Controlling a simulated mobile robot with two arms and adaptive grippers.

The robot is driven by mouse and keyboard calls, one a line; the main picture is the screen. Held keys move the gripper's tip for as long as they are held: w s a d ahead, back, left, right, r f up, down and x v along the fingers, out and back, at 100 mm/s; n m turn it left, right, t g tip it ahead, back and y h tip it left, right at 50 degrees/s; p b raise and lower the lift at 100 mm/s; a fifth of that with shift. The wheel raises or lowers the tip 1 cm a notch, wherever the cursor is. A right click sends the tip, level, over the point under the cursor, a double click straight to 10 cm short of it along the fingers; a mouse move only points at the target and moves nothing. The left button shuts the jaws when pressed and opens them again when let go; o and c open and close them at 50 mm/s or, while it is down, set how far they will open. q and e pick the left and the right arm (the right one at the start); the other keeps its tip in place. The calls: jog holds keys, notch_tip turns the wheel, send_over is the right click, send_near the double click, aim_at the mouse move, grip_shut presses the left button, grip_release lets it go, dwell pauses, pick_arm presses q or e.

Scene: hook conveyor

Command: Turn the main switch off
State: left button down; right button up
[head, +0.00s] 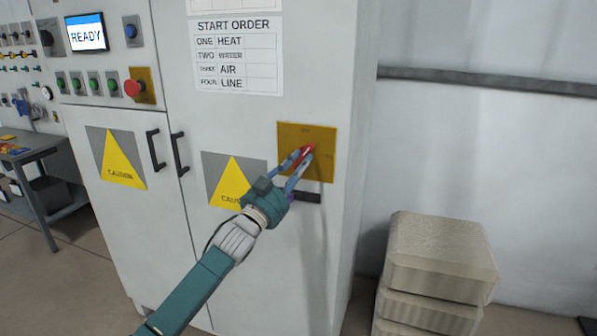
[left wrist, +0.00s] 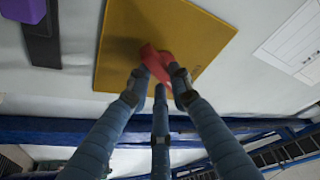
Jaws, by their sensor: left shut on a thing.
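The main switch is a red handle (head: 308,152) on a yellow plate (head: 325,165) on the right part of the grey cabinet front. My left gripper (head: 302,157) reaches up to it from below left, with its fingers shut on the red handle. In the left wrist view the red handle (left wrist: 154,62) sits between the fingertips, in front of the yellow plate (left wrist: 200,30). The fingers hide part of the handle, and the lettering on the plate is too small to read. My right gripper is not in view.
A red emergency button (head: 132,88) and a READY screen (head: 87,33) are at the cabinet's upper left. A start order sheet (head: 236,60) hangs above the switch. Black door handles (head: 179,154) stick out left of my arm. Stacked boxes (head: 440,255) stand at the right.

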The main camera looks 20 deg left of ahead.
pick_arm(q)
jog(key=shift+d+n+t+y+b, duration=0.1)
jog(key=shift+n+t+y, duration=0.15)
jog(key=shift+n+y, duration=1)
jog(key=shift+d+n+t+y+b, duration=0.15)
jog(key=shift+n+t+y, duration=0.2)
jog(key=shift+n, duration=1.65)
jog(key=shift+d+n+t+y+b, duration=0.15)
jog(key=shift+n+y, duration=0.65)
jog(key=shift+n, duration=1.25)
jog(key=c, duration=1.5)
grip_release()
jog(key=shift+c, duration=0.2)
jog(key=v, duration=1.2)
